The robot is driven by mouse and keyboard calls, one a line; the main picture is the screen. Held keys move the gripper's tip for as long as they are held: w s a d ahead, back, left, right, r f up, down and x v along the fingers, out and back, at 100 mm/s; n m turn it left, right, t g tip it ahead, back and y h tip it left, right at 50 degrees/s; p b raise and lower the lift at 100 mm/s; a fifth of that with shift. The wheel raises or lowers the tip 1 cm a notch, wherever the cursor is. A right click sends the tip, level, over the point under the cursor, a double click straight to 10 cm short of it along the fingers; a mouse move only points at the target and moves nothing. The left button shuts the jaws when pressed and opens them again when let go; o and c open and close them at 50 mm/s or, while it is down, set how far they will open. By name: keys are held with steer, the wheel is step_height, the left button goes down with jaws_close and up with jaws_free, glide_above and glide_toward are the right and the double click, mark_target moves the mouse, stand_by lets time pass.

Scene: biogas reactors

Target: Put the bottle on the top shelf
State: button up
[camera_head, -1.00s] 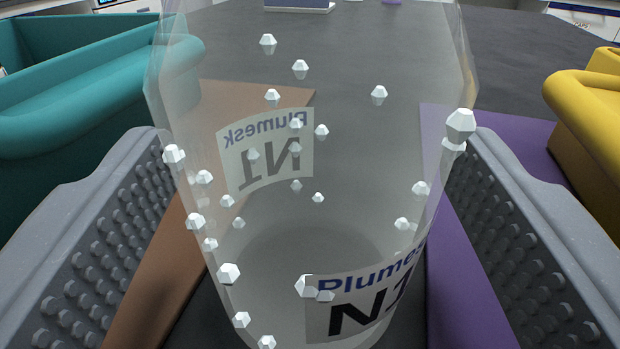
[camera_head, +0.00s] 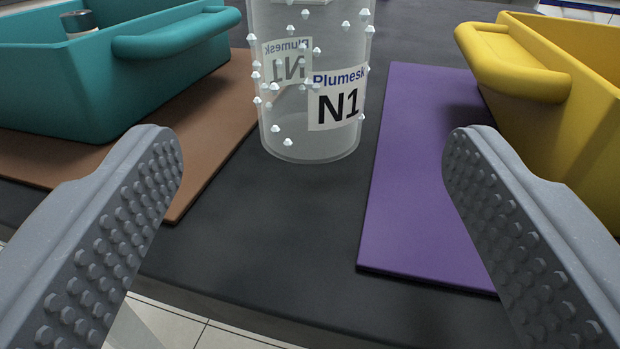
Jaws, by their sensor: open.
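A clear bottle (camera_head: 312,145) with small white studs and a label reading "Plumesk N1" stands upright on the dark tabletop, in the upper middle of the view. Its top is cut off by the frame's upper edge. My gripper (camera_head: 313,165) is open and empty, with its grey studded fingers wide apart at the left and right. The bottle is ahead of the fingers, apart from both of them. No shelf can be made out in this view.
A teal bin (camera_head: 60,105) with a can (camera_head: 78,24) in it stands on a brown mat (camera_head: 215,125) at left. A yellow bin (camera_head: 570,130) is at right by a purple mat (camera_head: 410,190). The dark table (camera_head: 290,230) is bare in front of the bottle.

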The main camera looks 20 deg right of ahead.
steer(key=shift+v, duration=1)
